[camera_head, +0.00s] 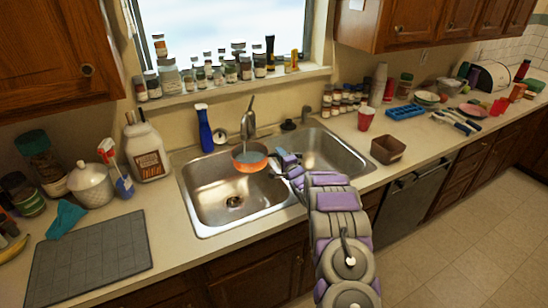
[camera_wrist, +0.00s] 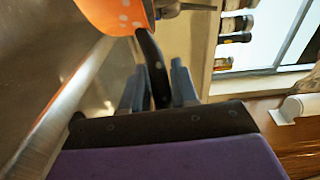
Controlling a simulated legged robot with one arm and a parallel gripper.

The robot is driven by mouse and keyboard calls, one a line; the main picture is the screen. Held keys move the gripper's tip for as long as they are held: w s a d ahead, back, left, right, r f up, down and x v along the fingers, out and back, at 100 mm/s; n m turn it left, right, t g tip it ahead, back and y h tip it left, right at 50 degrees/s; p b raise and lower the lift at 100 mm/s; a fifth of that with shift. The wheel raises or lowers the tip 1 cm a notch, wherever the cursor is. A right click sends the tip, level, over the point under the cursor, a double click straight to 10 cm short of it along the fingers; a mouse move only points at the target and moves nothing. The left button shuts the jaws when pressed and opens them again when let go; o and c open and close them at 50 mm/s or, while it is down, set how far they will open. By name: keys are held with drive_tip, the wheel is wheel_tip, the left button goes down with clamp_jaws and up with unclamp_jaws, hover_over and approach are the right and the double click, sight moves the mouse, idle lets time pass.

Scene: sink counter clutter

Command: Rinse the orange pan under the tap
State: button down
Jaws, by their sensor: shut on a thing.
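The orange pan (camera_head: 250,161) is held above the left sink basin (camera_head: 215,199), just under the tap (camera_head: 249,122). Its inside looks greyish, and I cannot tell whether water is in it. In the wrist view the orange pan (camera_wrist: 112,14) shows white dots, and its black handle (camera_wrist: 151,62) runs between the fingers. My gripper (camera_wrist: 157,88) is shut on this handle. My gripper (camera_head: 285,163) reaches over the sink divider from the right in the head view. I cannot make out a water stream.
A blue spray bottle (camera_head: 205,130) stands behind the left basin. A white jug (camera_head: 147,149) and a grey mat (camera_head: 90,259) are on the left counter. A brown container (camera_head: 388,151) and a red cup (camera_head: 366,119) stand right of the sink. The right basin (camera_head: 327,153) looks empty.

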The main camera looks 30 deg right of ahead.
drive_tip(key=shift+w+d+p, duration=0.1)
drive_tip(key=shift+d+p, duration=0.2)
drive_tip(key=shift+d, duration=0.2)
drive_tip(key=shift+p, duration=0.35)
drive_tip(key=shift+w+d+r, duration=0.1)
drive_tip(key=shift+p, duration=0.35)
drive_tip(key=shift+s+a, duration=0.2)
drive_tip(key=shift+a, duration=0.3)
drive_tip(key=s+d+p, duration=0.3)
drive_tip(key=s+p, duration=0.1)
drive_tip(key=s, duration=0.6)
drive_tip(key=shift+s+d, duration=0.15)
idle(0.4)
drive_tip(key=shift+s+d+r+p, duration=0.15)
drive_tip(key=shift+s+r+p, duration=0.35)
drive_tip(key=shift+r, duration=0.3)
drive_tip(key=shift+s+d+r+p, duration=0.1)
drive_tip(key=shift+s+r+p, duration=0.35)
drive_tip(key=shift+r, duration=0.4)
drive_tip(key=shift+s+d+r+p, duration=0.15)
drive_tip(key=shift+s+r+p, duration=0.35)
drive_tip(key=shift+r, duration=0.3)
drive_tip(key=shift+w, duration=0.1)
